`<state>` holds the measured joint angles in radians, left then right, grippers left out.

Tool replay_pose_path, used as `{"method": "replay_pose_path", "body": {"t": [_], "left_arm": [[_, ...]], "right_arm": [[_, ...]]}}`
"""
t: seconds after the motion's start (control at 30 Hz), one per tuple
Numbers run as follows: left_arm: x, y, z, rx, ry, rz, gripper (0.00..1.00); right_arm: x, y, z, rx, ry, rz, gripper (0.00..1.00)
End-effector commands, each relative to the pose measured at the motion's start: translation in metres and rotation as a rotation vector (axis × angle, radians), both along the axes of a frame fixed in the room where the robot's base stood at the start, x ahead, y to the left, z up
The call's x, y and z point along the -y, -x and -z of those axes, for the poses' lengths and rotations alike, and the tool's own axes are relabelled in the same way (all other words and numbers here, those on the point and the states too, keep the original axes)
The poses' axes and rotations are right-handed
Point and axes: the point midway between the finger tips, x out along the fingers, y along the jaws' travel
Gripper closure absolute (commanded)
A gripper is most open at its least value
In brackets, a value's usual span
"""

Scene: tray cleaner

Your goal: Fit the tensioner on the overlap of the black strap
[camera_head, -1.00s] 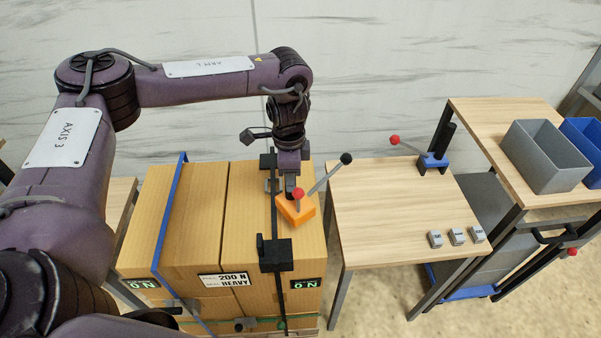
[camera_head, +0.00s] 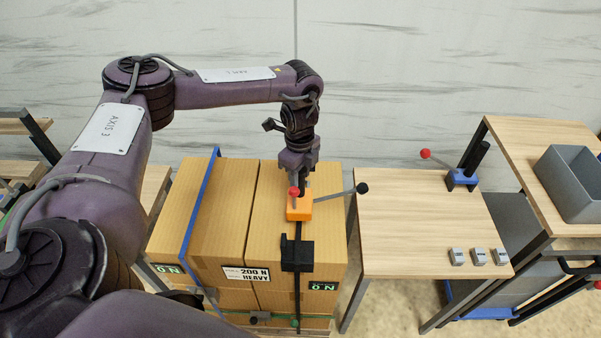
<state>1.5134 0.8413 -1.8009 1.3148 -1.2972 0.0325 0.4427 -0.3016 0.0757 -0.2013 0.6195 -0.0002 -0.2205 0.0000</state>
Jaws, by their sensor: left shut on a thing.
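The orange tensioner (camera_head: 299,209) has a long grey lever with a black knob and a shorter red-knobbed part. My left gripper (camera_head: 299,190) points down from above and is shut on it. The tensioner is in line with the black strap (camera_head: 298,231), over the top of the right-hand carton (camera_head: 331,235). I cannot tell whether it touches the strap. A black block (camera_head: 297,256) sits on the strap nearer the front edge. The gripper and tensioner hide the strap behind them, so the overlap is unclear. My right gripper is not in view.
A blue strap (camera_head: 187,240) runs over the left carton (camera_head: 229,200). A wooden table (camera_head: 420,220) at the right holds a blue tool (camera_head: 461,178) with a red-knobbed lever and three small grey pieces (camera_head: 478,256). A grey bin (camera_head: 572,185) stands farther right.

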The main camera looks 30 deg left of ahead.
Motion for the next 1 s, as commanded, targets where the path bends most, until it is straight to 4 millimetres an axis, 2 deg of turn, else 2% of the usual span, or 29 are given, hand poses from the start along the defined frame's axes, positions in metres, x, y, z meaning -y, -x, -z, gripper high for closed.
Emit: {"method": "replay_pose_path", "body": {"t": [0.7, 0.8, 1.0], "left_arm": [[0.001, -0.002, 0.048, 0.005, 0.002, 0.0, 1.0], [0.001, -0.002, 0.049, 0.006, 0.001, 0.0, 1.0], [0.001, -0.001, 0.053, 0.003, 0.002, -0.001, 1.0]], "right_arm": [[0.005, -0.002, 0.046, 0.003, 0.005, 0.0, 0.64], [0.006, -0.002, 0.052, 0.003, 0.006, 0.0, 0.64], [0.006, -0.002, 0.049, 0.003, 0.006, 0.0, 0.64]]}}
